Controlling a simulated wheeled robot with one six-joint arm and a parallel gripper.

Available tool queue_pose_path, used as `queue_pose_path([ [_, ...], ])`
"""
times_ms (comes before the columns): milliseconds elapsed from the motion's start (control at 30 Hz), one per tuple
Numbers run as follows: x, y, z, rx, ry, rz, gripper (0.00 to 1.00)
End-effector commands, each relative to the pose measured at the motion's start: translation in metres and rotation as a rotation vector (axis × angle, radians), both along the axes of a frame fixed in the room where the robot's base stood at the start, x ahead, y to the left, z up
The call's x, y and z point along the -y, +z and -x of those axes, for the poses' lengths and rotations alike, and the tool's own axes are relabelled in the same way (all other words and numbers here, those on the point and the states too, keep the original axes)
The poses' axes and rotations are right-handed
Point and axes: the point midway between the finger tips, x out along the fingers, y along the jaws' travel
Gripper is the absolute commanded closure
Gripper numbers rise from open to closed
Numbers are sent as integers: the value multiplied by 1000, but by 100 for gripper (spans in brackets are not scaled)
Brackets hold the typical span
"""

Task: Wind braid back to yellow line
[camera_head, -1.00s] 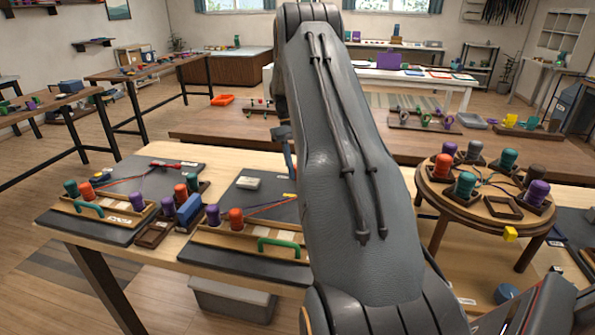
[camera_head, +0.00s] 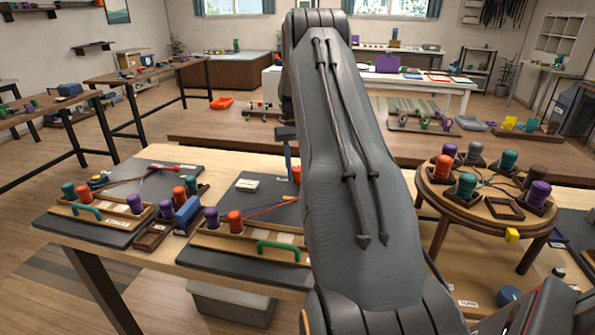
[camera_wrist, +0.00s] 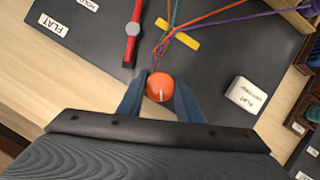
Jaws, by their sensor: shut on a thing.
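In the wrist view my gripper (camera_wrist: 160,84) is shut on an orange round piece (camera_wrist: 160,88) with a white mark, one blue finger on each side. Coloured cords (camera_wrist: 164,42) run together just beyond it and fan out upward and right. A yellow bar (camera_wrist: 181,34), likely the yellow line, lies beside and partly under the cords, a little beyond the orange piece. In the head view my arm hides most of the gripper; an orange piece (camera_head: 296,174) shows at the arm's left edge.
A red clamp-like bar (camera_wrist: 132,42) lies left of the cords. The wooden holder (camera_head: 210,236) with purple and orange bobbins stands in front. A round stand (camera_head: 430,190) with several bobbins is at right.

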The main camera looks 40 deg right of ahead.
Motion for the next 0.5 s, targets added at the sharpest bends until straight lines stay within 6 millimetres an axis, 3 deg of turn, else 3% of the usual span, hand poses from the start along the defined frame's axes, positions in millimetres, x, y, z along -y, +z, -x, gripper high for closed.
queue_pose_path([
  [67,0,1,0,2,0,1,90],
  [100,0,1,0,2,1,1,65],
  [200,0,0,0,2,1,1,49],
  [500,0,1,-1,1,1,1,49],
])
